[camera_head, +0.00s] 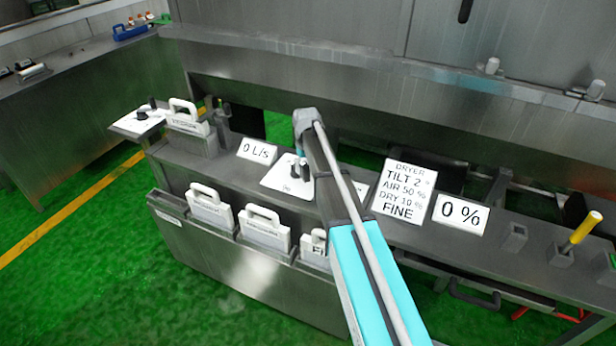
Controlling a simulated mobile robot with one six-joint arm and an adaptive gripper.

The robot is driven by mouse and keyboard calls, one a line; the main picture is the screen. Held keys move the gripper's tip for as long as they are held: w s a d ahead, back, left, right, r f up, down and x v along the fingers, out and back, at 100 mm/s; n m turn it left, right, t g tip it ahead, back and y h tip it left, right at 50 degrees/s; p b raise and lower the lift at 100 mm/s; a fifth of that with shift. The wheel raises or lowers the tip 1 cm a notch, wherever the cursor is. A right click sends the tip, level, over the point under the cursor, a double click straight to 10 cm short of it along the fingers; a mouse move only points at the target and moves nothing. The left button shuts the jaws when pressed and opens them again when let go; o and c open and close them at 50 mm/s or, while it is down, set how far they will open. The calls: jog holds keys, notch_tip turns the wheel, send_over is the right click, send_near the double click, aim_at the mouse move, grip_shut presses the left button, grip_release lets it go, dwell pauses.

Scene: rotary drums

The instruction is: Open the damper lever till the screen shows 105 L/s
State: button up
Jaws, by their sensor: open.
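The screen (257,151) is a small white panel that reads 0 L/s. In front of it and to its right is a white plate (279,184) with small dark upright parts, which may include the damper lever. My arm reaches in from the bottom right, and its far end bends down over this plate. My gripper (300,168) is small and dark there, partly hidden by my own arm. Its fingers are hard to tell apart from the dark parts on the plate, and I cannot tell whether it touches the lever.
A sign (404,190) reads DRYER, TILT 2, AIR 50 %, DRY 10 %, FINE. Beside it a panel (459,214) reads 0 %. White-handled cassettes (264,229) line the console's front. A yellow-handled lever (584,228) stands at the right. The green floor at the left is clear.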

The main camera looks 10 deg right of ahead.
jog(key=shift+f+b, duration=0.85)
jog(key=shift+f, duration=0.25)
grip_shut()
